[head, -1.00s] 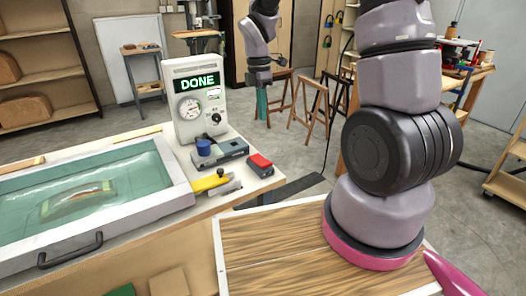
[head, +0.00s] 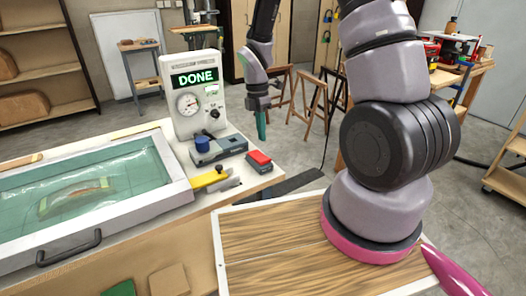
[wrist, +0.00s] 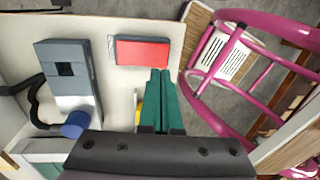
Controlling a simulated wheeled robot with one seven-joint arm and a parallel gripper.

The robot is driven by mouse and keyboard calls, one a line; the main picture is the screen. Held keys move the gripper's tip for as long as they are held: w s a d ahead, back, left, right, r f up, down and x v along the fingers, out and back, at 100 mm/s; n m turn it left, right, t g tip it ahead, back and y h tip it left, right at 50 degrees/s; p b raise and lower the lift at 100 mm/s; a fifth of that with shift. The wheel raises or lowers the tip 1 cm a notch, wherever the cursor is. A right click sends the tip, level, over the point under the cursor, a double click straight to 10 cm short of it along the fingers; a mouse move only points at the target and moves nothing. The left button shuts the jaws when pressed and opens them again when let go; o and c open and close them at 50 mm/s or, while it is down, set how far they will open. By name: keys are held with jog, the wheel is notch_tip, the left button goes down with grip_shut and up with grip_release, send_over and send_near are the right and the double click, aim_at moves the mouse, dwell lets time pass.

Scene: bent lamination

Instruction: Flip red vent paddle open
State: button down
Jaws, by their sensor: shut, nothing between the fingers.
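The red vent paddle (head: 259,159) is a small red-topped block with a dark base near the right corner of the white bench top. In the wrist view the paddle (wrist: 142,52) is a red rectangle with a pale metal piece at its left end. My gripper (head: 262,138) has teal fingers, pressed together and empty, pointing down. In the head view it appears behind and above the paddle, apart from it. In the wrist view my gripper's fingertips (wrist: 160,72) appear at the paddle's lower right edge; contact cannot be told.
A grey box with a blue knob (head: 218,149) stands left of the paddle. Behind it is a gauge panel (head: 197,95) reading DONE. A yellow-handled tool (head: 212,180) lies in front. A framed tray under clear film (head: 171,165) is at left. Wooden trestles (head: 312,100) stand behind.

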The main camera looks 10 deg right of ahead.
aim_at(264, 159)
jog(key=f, duration=0.4)
jog(key=s+f, duration=0.1)
jog(key=f, duration=0.1)
jog(key=shift+d+f, duration=0.15)
jog(key=shift+f, duration=0.2)
jog(key=shift+s+f, duration=0.1)
jog(key=shift+f, duration=0.25)
jog(key=shift+r, duration=0.15)
jog(key=shift+r, duration=0.7)
